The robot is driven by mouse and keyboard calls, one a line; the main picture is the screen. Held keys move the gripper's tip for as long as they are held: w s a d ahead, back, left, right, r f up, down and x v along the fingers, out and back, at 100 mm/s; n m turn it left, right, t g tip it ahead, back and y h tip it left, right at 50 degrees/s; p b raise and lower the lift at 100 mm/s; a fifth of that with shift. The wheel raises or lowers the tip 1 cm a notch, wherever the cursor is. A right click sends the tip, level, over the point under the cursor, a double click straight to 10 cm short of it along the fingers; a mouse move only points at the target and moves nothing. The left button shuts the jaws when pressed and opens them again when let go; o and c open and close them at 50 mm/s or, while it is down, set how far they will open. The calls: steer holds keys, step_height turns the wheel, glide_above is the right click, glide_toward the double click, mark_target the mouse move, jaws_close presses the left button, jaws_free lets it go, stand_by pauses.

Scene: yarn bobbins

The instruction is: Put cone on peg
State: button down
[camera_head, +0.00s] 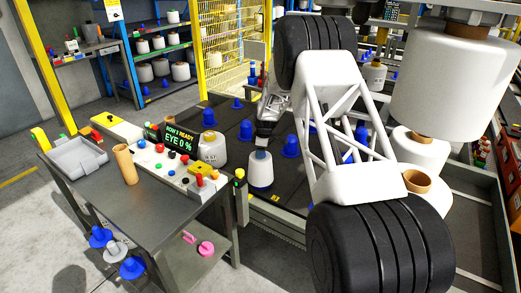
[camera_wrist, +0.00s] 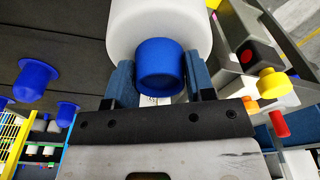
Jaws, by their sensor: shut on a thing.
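A white yarn cone (camera_head: 260,175) with a blue top (camera_head: 260,155) is at the front edge of the dark peg surface. My gripper (camera_head: 263,143) is over it. In the wrist view, my gripper (camera_wrist: 160,82) is shut on the blue top (camera_wrist: 160,62), one finger on each side, with the white cone body (camera_wrist: 150,20) beyond. Its underside is hidden, so I cannot tell whether it is on a peg. Blue flanged pegs (camera_head: 246,130) stand bare on the dark surface, and one shows in the wrist view (camera_wrist: 37,82).
Another cone (camera_head: 212,158) stands left of the held one. A steel table (camera_head: 145,200) at left carries a button panel (camera_head: 170,160), a brown tube (camera_head: 125,163) and a grey tray (camera_head: 75,158). Large white cones (camera_head: 450,90) stand at right. Racks and a yellow cage (camera_head: 228,50) are behind.

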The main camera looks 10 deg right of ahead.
steer(key=shift+f, duration=1.25)
stand_by(0.3)
steer(key=shift+c, duration=2)
jaws_free()
steer(key=shift+f, duration=0.1)
steer(key=shift+s+d+r, duration=0.1)
steer(key=shift+d+r, duration=0.05)
steer(key=shift+r, duration=1.15)
steer(key=shift+d+r, duration=0.15)
steer(key=shift+r, duration=1.1)
steer(key=shift+s+d+r, duration=0.1)
steer(key=shift+d+r, duration=0.05)
steer(key=shift+r, duration=1.25)
